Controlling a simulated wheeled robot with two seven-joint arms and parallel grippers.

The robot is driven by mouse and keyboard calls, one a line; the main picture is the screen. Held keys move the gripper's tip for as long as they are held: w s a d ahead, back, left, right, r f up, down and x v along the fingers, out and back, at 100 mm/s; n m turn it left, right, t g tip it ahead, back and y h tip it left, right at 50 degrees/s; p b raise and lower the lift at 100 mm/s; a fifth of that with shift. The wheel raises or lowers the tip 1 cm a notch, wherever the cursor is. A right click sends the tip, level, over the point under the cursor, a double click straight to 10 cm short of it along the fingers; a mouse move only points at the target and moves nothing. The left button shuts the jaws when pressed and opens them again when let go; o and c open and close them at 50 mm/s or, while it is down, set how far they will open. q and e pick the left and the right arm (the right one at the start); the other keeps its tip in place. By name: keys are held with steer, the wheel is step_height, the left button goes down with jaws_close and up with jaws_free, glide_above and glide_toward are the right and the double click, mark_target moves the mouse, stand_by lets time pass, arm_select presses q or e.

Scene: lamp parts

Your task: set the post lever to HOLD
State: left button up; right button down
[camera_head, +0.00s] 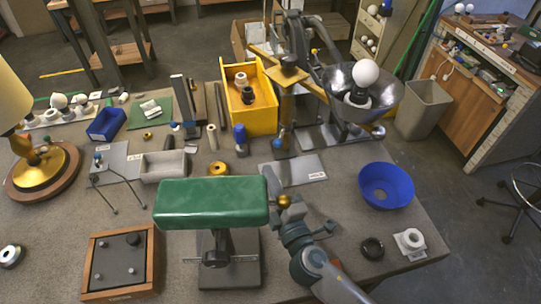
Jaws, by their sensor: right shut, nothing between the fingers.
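A green padded block (211,203) sits on a dark post with a flat grey base (245,272). A dark clamp knob (215,258) shows low on that post. A small brass ball (284,202) is at the block's right end, right by my right gripper (271,182). The gripper is shut and empty; I cannot tell whether it touches the ball or the block. Farther back, a post (285,108) carries a slanting yellow bar (312,86). I cannot tell which part is the post lever, and no HOLD mark is readable. My left gripper is not in view.
A lamp with a bulb (365,73) and a yellow bin (262,115) stand at the back. A blue bowl (386,186), black ring (372,248) and white fitting (410,241) are at right. A wooden-framed box (120,290) is front left.

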mark_target(283, 133)
steer(key=f+p+x, duration=0.1)
steer(key=p+x, duration=0.2)
steer(key=x, duration=0.7)
steer(key=d+p, duration=0.1)
steer(key=d, duration=0.3)
steer(key=shift+d, duration=0.1)
